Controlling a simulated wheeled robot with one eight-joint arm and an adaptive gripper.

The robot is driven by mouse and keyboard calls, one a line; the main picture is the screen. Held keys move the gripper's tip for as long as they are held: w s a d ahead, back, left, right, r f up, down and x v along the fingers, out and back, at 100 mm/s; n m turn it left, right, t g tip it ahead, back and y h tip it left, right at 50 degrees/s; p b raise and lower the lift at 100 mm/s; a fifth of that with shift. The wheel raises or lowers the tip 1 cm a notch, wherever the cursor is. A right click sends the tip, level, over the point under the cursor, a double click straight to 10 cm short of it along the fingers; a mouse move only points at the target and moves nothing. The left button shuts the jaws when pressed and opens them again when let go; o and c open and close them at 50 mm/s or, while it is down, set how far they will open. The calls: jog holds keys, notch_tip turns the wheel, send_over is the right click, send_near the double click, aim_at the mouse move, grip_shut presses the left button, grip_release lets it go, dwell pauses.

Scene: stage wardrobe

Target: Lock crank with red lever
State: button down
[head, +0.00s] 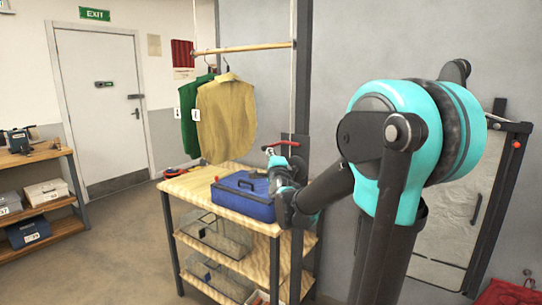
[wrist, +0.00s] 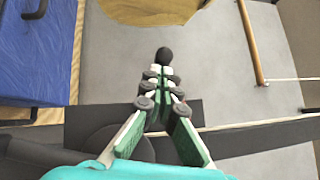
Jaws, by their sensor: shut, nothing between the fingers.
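A thin red lever (head: 284,143) shows in the head view on a dark plate fixed to the upright post (head: 297,148), above the back of the wooden shelf unit. My gripper (head: 280,166) is just below it, partly hidden by my own arm. In the wrist view my gripper (wrist: 160,76) is shut and empty, its green-padded fingertips together. A round black knob (wrist: 164,56) shows just past the fingertips; I cannot tell whether they touch it. No crank can be clearly made out, and the red lever is not visible in the wrist view.
A blue case (head: 243,196) lies on the shelf unit's wooden top (head: 205,182), left of my gripper. A green and a tan garment (head: 228,118) hang from a wooden rail (head: 245,49). A framed panel (head: 470,190) stands at right. The floor at left is clear.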

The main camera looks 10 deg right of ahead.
jog(key=shift+w+a+r+m+t, duration=0.2)
jog(key=shift+m+t, duration=0.3)
jog(key=shift+m, duration=0.2)
jog(key=m, duration=0.1)
jog(key=r+m+t+h, duration=0.1)
jog(key=m+t+h, duration=0.1)
jog(key=m, duration=0.1)
jog(key=shift+w+a+r, duration=0.15)
jog(key=shift+w+a, duration=0.1)
jog(key=shift+a, duration=0.05)
jog(key=w+f+v, duration=0.1)
jog(key=f+v, duration=0.1)
jog(key=v, duration=1)
jog(key=shift+s+d+f, duration=0.35)
jog(key=shift+d+f, duration=0.1)
jog(key=shift+d, duration=0.4)
